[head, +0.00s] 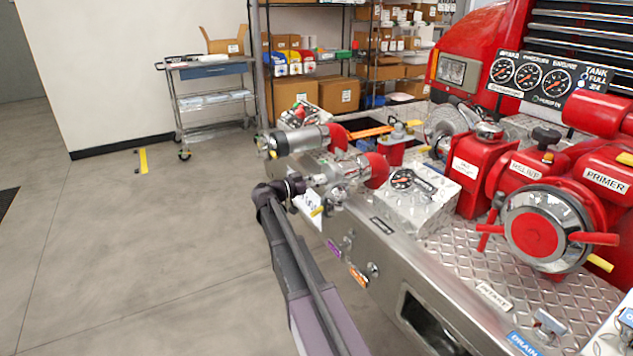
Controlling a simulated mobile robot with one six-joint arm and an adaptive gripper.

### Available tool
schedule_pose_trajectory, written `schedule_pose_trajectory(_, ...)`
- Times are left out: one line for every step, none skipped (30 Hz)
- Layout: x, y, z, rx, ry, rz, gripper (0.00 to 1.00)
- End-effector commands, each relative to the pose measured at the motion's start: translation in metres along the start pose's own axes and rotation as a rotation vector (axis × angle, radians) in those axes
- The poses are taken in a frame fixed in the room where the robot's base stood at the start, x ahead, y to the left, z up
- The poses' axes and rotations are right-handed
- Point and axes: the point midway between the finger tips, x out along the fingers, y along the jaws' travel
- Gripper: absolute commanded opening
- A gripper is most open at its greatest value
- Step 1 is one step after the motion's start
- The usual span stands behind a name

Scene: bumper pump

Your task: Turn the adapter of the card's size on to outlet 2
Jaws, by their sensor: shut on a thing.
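My gripper (297,186) is at the bumper's near left end, shut on a small silver fitting (321,180) that looks like the adapter. The adapter lies against the end of the nearer silver outlet (349,168), which has a red part behind it. I cannot tell whether the threads are engaged or how far. A second silver outlet (299,141), with a dark end and a red part, sits just behind. A white card (309,208) shows below the gripper; its print is too small to read. I cannot read an outlet number.
The steel bumper (385,257) runs toward the lower right. A large red-capped intake (537,232) with handles stands at right. A cart (209,95) stands at the back; the floor at left is open.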

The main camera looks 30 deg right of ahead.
Motion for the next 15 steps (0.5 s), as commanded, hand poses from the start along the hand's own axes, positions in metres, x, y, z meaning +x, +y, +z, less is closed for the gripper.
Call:
schedule_pose_trajectory(0.0007, 0.0, -0.0004, 0.0, 0.001, 0.0, 0.0)
schedule_pose_trajectory(0.0008, 0.0, -0.0004, 0.0, 0.001, 0.0, 0.0)
schedule_pose_trajectory(0.0007, 0.0, -0.0004, 0.0, 0.001, 0.0, 0.0)
schedule_pose_trajectory(0.0007, 0.0, -0.0004, 0.0, 0.001, 0.0, 0.0)
schedule_pose_trajectory(0.0007, 0.0, -0.0004, 0.0, 0.001, 0.0, 0.0)
schedule_pose_trajectory(0.0006, 0.0, -0.0004, 0.0, 0.001, 0.0, 0.0)
schedule_pose_trajectory(0.0006, 0.0, -0.0004, 0.001, 0.001, 0.0, 0.0)
schedule_pose_trajectory(0.0006, 0.0, -0.0004, 0.003, 0.001, 0.0, 0.0)
schedule_pose_trajectory(0.0006, 0.0, -0.0003, 0.009, 0.001, 0.0, 0.0)
schedule_pose_trajectory(0.0006, 0.0001, -0.0003, 0.015, 0.001, 0.0, 0.0)
schedule_pose_trajectory(0.0006, 0.0, -0.0003, 0.024, 0.001, 0.0, 0.0)
schedule_pose_trajectory(0.0006, 0.0001, -0.0003, 0.041, 0.001, 0.0, 0.0)
schedule_pose_trajectory(0.0006, 0.0, -0.0003, 0.056, 0.001, 0.0, 0.0)
schedule_pose_trajectory(0.0006, 0.0001, -0.0003, 0.074, 0.001, 0.0, 0.0)
schedule_pose_trajectory(0.0006, 0.0001, -0.0003, 0.101, 0.001, 0.0, 0.0)
